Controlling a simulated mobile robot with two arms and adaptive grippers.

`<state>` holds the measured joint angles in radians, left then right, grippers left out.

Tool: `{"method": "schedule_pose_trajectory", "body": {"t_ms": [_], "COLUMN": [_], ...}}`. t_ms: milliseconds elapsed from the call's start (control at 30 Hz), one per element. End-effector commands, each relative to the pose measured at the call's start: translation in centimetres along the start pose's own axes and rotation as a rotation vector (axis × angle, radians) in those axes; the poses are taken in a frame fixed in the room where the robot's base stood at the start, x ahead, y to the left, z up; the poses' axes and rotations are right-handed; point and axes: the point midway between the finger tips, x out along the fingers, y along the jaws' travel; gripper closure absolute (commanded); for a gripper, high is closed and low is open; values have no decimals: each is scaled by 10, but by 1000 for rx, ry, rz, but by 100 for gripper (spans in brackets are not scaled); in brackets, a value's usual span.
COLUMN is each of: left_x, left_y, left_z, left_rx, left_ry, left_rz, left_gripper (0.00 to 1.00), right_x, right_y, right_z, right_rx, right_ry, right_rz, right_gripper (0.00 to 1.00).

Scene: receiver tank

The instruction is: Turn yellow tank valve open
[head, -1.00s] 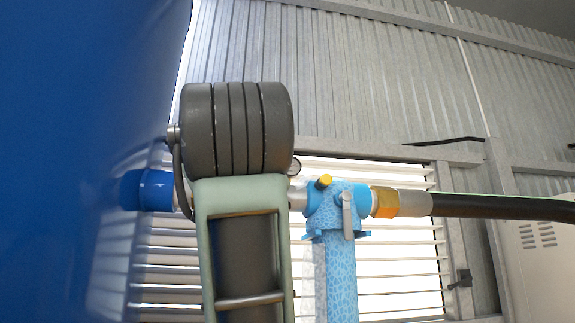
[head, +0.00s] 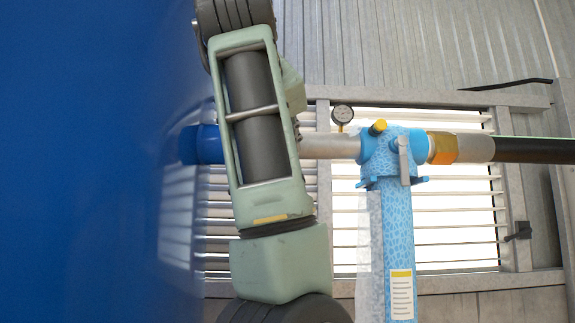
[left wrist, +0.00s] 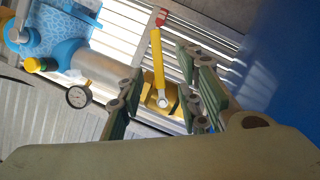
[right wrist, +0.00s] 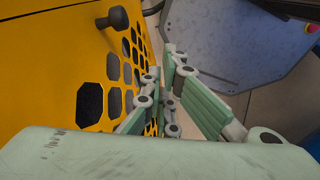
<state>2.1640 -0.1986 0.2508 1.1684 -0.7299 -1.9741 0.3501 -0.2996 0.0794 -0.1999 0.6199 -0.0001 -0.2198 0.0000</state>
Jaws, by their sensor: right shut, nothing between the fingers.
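The yellow tank valve shows in the left wrist view as a long yellow handle (left wrist: 157,55) on a brass body (left wrist: 158,97). The handle points up and away from the pipe, slightly tilted. My left gripper (left wrist: 161,64) is open, one finger on each side of the valve, and I see no clear contact. In the head view one of my arm's links covers the valve's place on the pipe, so the valve is hidden there. My right gripper (right wrist: 161,62) is shut and empty beside an orange-yellow panel.
A grey pipe (head: 330,146) with a pressure gauge (head: 343,114) joins the blue tank (head: 80,160) to a blue-patterned post (head: 399,235). A black hose (head: 535,150) leaves to the right. The yellow panel (right wrist: 60,60) has dark holes and a black knob (right wrist: 113,18).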

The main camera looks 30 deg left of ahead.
Motion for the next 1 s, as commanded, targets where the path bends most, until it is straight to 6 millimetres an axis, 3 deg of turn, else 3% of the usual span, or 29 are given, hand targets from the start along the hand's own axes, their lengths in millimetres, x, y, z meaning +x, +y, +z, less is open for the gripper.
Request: {"method": "schedule_pose_trajectory", "body": {"t_ms": [167,600,967,1000], "left_x": [12,73,79,79], "left_y": [2,2,1,1], "left_z": [-1,0,2,2], "left_rx": [5,4,4,4], "left_ry": [-26,-23,-21,-21], "left_rz": [4,3,4,4], "left_gripper": [68,68,68,71], "right_x": [-5,-31,-32,-32], "right_y": [0,1,1,1], "right_z": [0,-3,-3,-3], "right_rx": [0,1,0,0], "right_ry": [0,-1,-1,-1], "right_rz": [0,0,0,0], "right_gripper": [100,100,100,100]}}
